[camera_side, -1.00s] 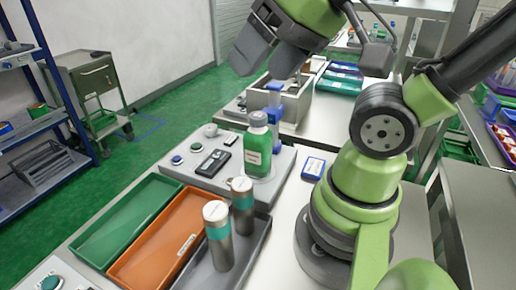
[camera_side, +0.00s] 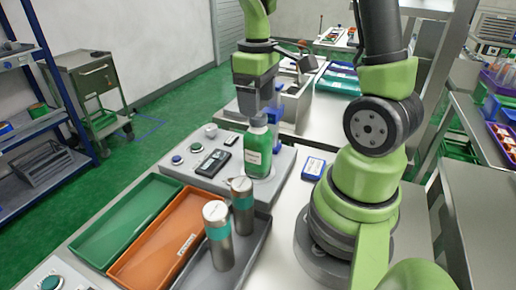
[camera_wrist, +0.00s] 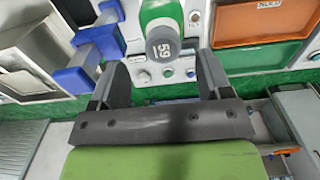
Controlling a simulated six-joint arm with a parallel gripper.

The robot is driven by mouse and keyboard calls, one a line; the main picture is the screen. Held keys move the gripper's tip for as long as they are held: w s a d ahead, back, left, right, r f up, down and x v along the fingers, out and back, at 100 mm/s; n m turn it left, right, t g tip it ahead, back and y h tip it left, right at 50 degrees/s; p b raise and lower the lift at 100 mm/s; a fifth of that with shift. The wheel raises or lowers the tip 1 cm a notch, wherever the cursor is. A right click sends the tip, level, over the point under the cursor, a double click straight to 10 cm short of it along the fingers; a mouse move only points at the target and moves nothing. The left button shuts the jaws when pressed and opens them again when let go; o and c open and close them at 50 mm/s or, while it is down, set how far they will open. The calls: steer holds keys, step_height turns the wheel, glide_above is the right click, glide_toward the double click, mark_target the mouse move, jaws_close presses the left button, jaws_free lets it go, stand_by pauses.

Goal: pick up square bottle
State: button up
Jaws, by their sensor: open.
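The square bottle (camera_side: 257,152) is green with a white label and a grey cap, standing upright on the grey applicator panel (camera_side: 208,184). My gripper (camera_side: 253,114) points down over the bottle in the side view, close to the cap. It is open and empty; its two dark fingers (camera_wrist: 161,72) stand apart in the wrist view. The side view does not show clearly whether the fingers touch the cap.
A blue stand (camera_side: 275,128) is close behind the bottle. Two metal cylinders with teal bands (camera_side: 218,235) stand in a grey tray (camera_side: 203,280) in front. An orange tray (camera_side: 150,250) and a green tray (camera_side: 125,215) lie left of it. A blue-framed card (camera_side: 313,168) lies to the right.

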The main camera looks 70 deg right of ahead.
mark_target(258, 125)
steer(key=f, duration=0.6)
steer(key=shift+s+a+f, duration=0.15)
steer(key=shift+a+f, duration=0.05)
steer(key=shift+f, duration=0.05)
steer(key=c, duration=1.3)
jaws_close()
steer(key=shift+r, duration=0.1)
